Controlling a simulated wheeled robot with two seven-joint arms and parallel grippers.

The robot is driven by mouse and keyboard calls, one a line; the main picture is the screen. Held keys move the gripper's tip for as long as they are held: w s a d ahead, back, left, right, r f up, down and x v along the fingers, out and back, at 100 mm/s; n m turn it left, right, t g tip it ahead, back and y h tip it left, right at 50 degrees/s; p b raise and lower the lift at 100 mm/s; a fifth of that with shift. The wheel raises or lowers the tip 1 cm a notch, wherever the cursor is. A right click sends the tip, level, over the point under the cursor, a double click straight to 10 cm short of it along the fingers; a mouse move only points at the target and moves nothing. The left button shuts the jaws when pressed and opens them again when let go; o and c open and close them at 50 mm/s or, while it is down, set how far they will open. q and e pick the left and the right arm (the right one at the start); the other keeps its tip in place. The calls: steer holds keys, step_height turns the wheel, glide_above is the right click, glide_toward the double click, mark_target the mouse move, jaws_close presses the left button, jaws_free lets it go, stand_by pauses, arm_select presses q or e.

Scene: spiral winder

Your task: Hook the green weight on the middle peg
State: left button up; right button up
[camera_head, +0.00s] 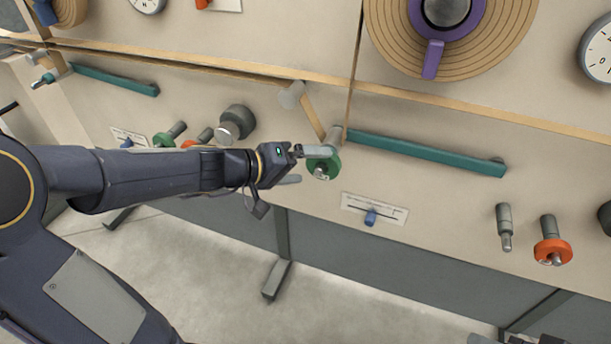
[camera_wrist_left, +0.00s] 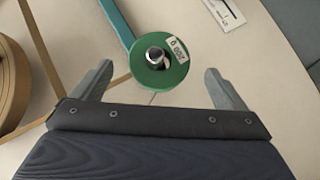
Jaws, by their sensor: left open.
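My left gripper (camera_head: 307,166) is open at the disc. In the wrist view its two grey fingers stand apart on either side of the disc, with gaps. Another green weight (camera_head: 164,139) is on a peg farther left. I cannot tell which peg is the middle one.
A teal bar (camera_head: 430,152) runs right from the peg, and another (camera_head: 115,80) lies at upper left. A blue slider (camera_head: 371,217) is below right. An orange weight (camera_head: 552,252) and a bare peg (camera_head: 504,227) are at right. A purple-handled wheel (camera_head: 433,58) is above.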

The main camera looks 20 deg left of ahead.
mark_target(329, 166)
arm_select(q)
steer(key=b+x, duration=0.1)
steer(key=x, duration=0.5)
steer(key=shift+w+d+f, duration=0.15)
steer(key=shift+w+d, duration=0.05)
steer(key=shift+d, duration=0.1)
steer(key=shift+c, duration=0.2)
